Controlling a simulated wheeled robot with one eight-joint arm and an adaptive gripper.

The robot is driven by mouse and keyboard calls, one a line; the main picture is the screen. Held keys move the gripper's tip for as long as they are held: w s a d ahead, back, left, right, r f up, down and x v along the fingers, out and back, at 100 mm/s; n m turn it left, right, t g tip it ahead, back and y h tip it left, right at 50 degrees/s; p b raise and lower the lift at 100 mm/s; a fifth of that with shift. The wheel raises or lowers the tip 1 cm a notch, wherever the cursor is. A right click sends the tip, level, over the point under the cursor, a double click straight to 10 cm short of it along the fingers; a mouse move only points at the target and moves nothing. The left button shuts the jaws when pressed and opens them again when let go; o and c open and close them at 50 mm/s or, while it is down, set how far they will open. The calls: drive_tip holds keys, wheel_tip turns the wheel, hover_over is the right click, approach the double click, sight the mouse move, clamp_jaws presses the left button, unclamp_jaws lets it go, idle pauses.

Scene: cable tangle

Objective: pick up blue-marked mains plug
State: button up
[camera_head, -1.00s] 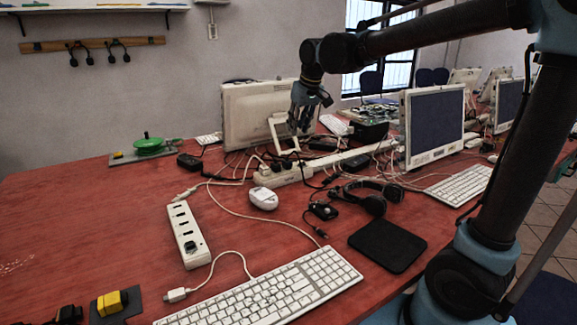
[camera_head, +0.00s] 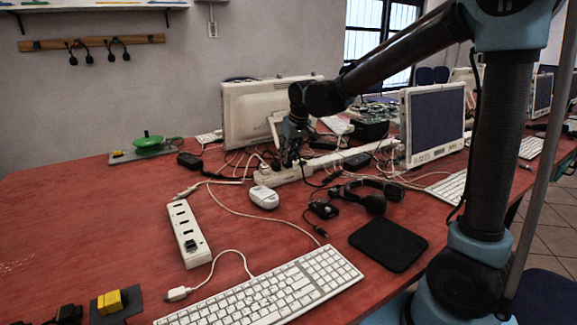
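My gripper (camera_head: 286,158) points down at the far power strip (camera_head: 265,179), in front of the white monitor's back. Its fingertips are dark and small against dark plugs on that strip, so I cannot tell whether they are apart or touch a plug. I cannot make out a blue mark on any plug there. A nearer white power strip (camera_head: 180,217) lies at the left middle of the table, with one small dark item (camera_head: 191,245) at its near end.
A white mouse (camera_head: 264,197), a headset (camera_head: 373,201), a black pad (camera_head: 388,245) and a white keyboard (camera_head: 270,292) lie nearer. Loose cables cross around the far strip. A monitor (camera_head: 433,124) stands to its right. The table's left part is mostly clear.

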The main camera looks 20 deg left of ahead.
drive_tip(key=shift+x, duration=1.05)
drive_tip(key=shift+c, duration=0.6)
clamp_jaws()
wheel_tip(320, 180, up, 10)
